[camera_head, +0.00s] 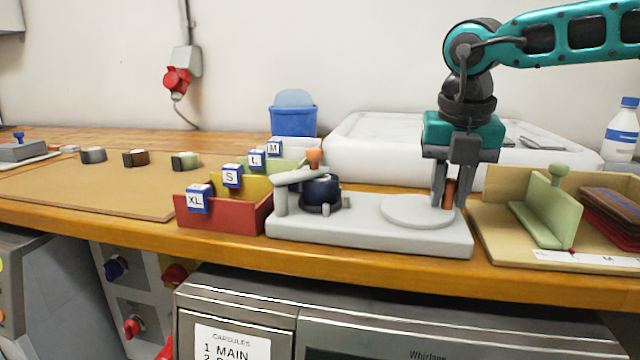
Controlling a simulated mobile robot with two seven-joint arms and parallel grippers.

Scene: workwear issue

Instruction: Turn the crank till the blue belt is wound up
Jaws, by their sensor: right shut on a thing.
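A light grey winding device (365,238) stands at the table's front edge. At its left a dark blue roll (321,190), which looks like the belt, sits around a spindle, with short grey posts beside it. A grey lever arm with an orange knob (314,157) reaches over the roll. At the device's right end is a flat round grey disc (410,211). My right gripper (449,195) points down there, shut on a brown upright handle (450,189) at the disc's right edge. The fingers partly hide the handle. No loose belt strand is clearly visible. My left gripper is not in view.
Colored bins (222,217) labelled XL, S, L and M stand left of the device. A wooden tray (488,232) with a green divider is close at right. Several rolled belts (135,158) lie on the brown mat (90,190). A white case (375,145) stands behind.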

